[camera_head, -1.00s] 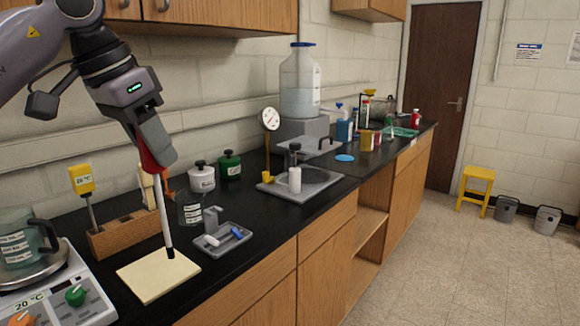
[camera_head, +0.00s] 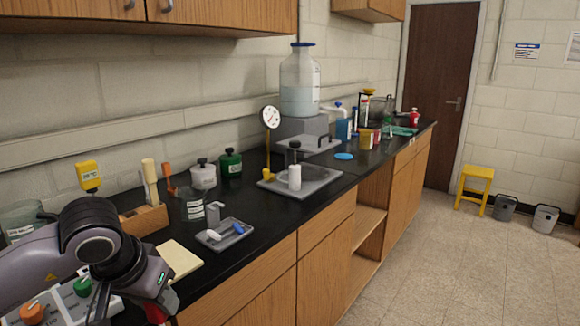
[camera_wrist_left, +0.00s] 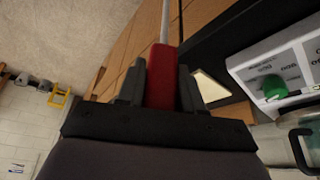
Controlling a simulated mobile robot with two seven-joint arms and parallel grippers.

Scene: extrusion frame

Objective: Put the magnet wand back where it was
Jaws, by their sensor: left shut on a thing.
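The magnet wand has a red handle (camera_wrist_left: 162,82) and a thin pale shaft (camera_wrist_left: 164,22). My left gripper (camera_wrist_left: 161,72) is shut on the red handle in the left wrist view, with the shaft pointing away from the gripper. In the head view my left gripper (camera_head: 158,298) is low at the lower left, by the counter's front edge; only a bit of red shows below it. The wooden rack (camera_head: 145,220) stands on the counter behind it, partly hidden by my arm. It holds a yellow thermometer, a pale wooden handle and an orange-handled tool. My right gripper is not in view.
A cream pad (camera_head: 180,260) lies on the counter beside my arm. A grey tray (camera_head: 226,238) with small items, a glass beaker (camera_head: 193,206) and jars stand near the rack. The floor in front is clear.

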